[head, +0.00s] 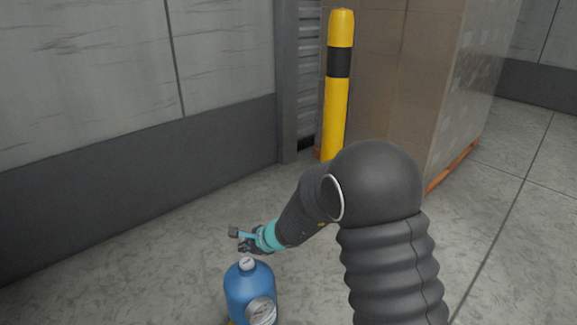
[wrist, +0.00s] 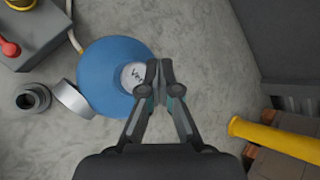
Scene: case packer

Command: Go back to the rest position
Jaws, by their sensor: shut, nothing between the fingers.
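My gripper (head: 243,240) is at the end of my outstretched arm in the head view, above and slightly left of a blue bottle (head: 238,286) with a white cap. In the wrist view my gripper (wrist: 160,72) has its fingertips together, with nothing visible held between them. The rounded blue body (wrist: 108,60) lies beyond the fingers there, with a white lettered patch partly behind the left finger. Contact between fingers and bottle cannot be told.
A yellow bollard with a black band (head: 336,105) stands before tall wrapped cartons (head: 400,70) on a pallet. A wall (head: 100,120) runs along the left. A grey box (wrist: 45,42) with a red knob is at the wrist view's upper left. Floor right of the cartons is clear.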

